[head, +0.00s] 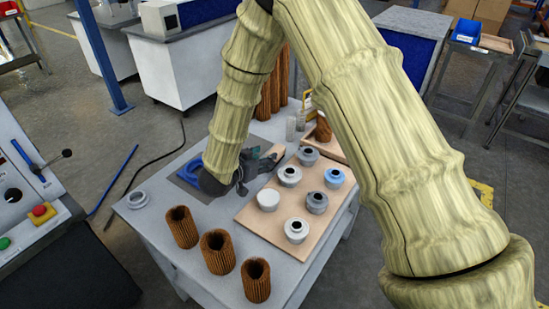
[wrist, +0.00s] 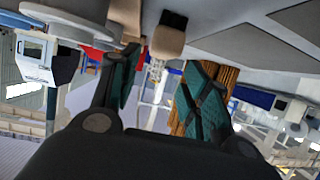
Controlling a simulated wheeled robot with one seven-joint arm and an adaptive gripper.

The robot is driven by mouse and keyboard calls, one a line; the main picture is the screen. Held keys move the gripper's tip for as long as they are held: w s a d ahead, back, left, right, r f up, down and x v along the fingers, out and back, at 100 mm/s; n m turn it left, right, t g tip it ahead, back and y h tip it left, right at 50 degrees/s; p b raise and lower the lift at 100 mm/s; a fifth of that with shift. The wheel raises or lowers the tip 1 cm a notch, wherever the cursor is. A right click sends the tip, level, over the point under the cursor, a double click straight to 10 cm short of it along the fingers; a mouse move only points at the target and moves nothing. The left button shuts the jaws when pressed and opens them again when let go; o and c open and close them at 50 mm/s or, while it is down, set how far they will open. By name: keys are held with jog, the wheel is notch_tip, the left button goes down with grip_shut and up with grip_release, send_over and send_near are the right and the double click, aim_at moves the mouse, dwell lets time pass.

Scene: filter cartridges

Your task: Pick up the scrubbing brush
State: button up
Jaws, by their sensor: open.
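The scrubbing brush appears to be the tan block with a dark part (wrist: 168,42) in the wrist view, beyond the gap between my fingers. In the head view a small tan piece, likely the same brush (head: 275,151), shows just right of my gripper (head: 254,166), partly hidden by it. My gripper is open low over the table, and its two teal-padded fingers stand apart in the wrist view (wrist: 160,85). Nothing is between the pads that I can make out. Whether a finger touches the brush cannot be told.
A wooden board (head: 262,233) with several grey, white and blue caps lies right of my gripper. Pleated brown filters (head: 218,251) stand along the table's front. A grey ring (head: 138,199) lies at the left, and a blue item (head: 190,158) lies behind my gripper. Tall filters (head: 272,95) stand behind.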

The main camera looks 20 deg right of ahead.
aim_at(274, 151)
jog(key=shift+f+p+x, duration=0.15)
jog(key=shift+p+x, duration=0.3)
jog(key=shift+x, duration=1.7)
jog(key=shift+f+p+x, duration=0.15)
jog(key=shift+p+x, duration=0.25)
jog(key=shift+x, duration=1.75)
jog(key=shift+s+a, duration=0.1)
jog(key=c, duration=0.9)
jog(key=shift+r, duration=0.1)
